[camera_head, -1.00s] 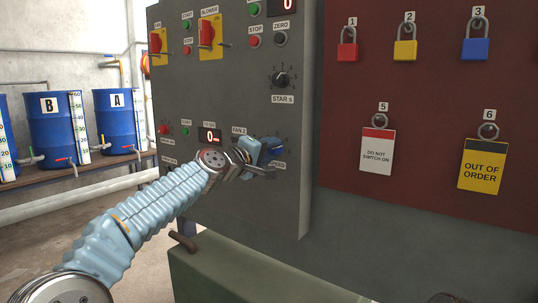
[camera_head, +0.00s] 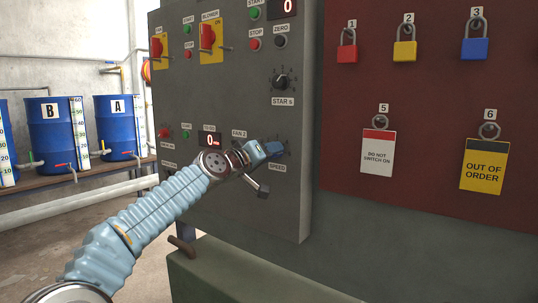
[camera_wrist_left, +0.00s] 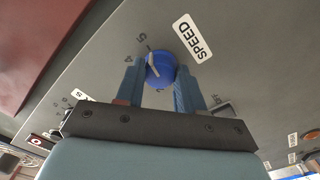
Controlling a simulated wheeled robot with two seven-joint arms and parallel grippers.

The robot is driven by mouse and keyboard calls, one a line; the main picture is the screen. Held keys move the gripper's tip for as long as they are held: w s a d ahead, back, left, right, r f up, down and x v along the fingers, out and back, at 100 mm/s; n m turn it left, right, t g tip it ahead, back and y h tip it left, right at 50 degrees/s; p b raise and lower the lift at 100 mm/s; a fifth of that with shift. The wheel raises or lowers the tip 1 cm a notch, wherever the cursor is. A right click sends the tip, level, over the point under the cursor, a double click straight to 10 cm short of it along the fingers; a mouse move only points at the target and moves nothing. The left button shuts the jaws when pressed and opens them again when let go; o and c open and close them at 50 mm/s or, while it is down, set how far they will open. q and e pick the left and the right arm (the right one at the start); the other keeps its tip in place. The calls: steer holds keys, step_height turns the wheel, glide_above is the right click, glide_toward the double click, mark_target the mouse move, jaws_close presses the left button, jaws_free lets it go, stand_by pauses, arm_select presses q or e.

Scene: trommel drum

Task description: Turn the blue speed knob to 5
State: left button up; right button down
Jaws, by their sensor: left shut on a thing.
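The blue speed knob (camera_wrist_left: 161,69) is on the grey panel, between the two blue fingers of my left gripper (camera_wrist_left: 161,86) in the left wrist view. My left gripper is shut on it. The knob's white pointer line points toward the 5 mark (camera_wrist_left: 141,39), past the 4 mark; the exact alignment is hard to tell. The SPEED label (camera_wrist_left: 193,38) is beside the knob. In the head view, my left gripper (camera_head: 266,151) covers much of the knob (camera_head: 278,148). My right gripper is not seen.
A black STAR s knob (camera_head: 281,82) is above on the same panel (camera_head: 220,110). Red and green buttons and a display (camera_head: 210,141) are to the left. Padlocks and tags hang on the red board (camera_head: 440,100) at right. A green surface (camera_head: 230,280) lies below.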

arm_select(q)
steer(key=shift+d+f, duration=0.1)
steer(key=shift+f, duration=0.1)
steer(key=o, duration=1)
steer(key=shift+r, duration=0.1)
steer(key=shift+o, duration=0.2)
steer(key=b+v, duration=0.6)
steer(key=v, duration=0.8)
steer(key=shift+w, duration=0.1)
